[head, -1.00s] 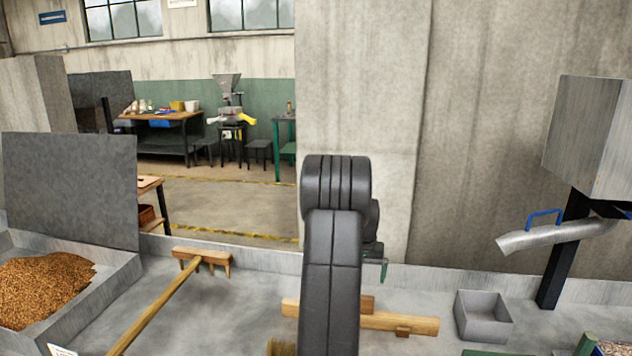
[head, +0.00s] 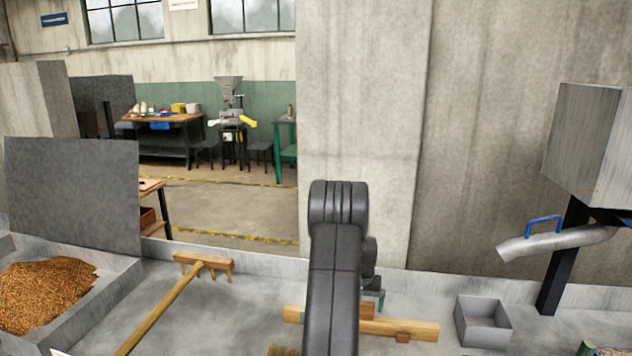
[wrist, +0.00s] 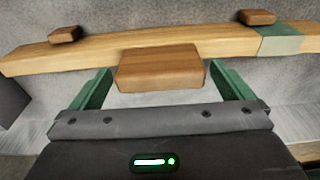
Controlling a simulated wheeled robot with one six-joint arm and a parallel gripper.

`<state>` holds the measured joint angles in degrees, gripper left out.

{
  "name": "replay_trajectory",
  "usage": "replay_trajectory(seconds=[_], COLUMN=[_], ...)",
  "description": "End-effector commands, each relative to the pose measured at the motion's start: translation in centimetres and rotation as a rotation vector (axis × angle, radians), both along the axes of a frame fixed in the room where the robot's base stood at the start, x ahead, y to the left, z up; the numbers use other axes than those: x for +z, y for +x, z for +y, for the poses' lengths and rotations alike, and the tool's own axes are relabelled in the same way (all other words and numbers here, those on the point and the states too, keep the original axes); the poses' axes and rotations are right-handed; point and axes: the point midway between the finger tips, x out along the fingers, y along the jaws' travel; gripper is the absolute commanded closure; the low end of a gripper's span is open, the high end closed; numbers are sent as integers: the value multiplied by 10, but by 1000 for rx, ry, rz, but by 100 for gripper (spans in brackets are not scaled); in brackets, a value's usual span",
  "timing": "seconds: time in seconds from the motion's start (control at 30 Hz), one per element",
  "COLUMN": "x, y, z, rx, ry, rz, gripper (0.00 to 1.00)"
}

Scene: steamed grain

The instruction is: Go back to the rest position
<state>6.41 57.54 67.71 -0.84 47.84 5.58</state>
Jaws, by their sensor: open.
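My gripper (wrist: 160,68) shows in the wrist view with its two green fingers spread apart. A brown wooden block (wrist: 160,70) on a long wooden bar (wrist: 100,47) shows between the fingers, with visible gaps to both sides. I cannot tell the height of the fingers over the bar. In the head view the bar (head: 410,328) lies on the grey surface, its middle hidden behind my dark arm. Only a small green part of my gripper (head: 380,298) shows there, just right of the arm and close to the bar.
A wooden rake (head: 205,264) lies left of my arm, near a trough of brown grain (head: 45,290). A square grey bin (head: 483,322) stands right of the bar. A metal spout (head: 560,240) with a blue handle hangs at the right. A wall rises behind.

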Motion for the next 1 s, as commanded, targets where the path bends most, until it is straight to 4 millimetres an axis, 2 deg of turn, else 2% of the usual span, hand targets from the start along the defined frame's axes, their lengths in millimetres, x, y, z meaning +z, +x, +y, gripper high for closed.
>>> replay_trajectory(seconds=[0.27,1.0], x=[-5,134], y=[0,-16], z=[0,3], rx=[0,0], ry=[0,-1], rz=[0,-3], gripper=[0,0])
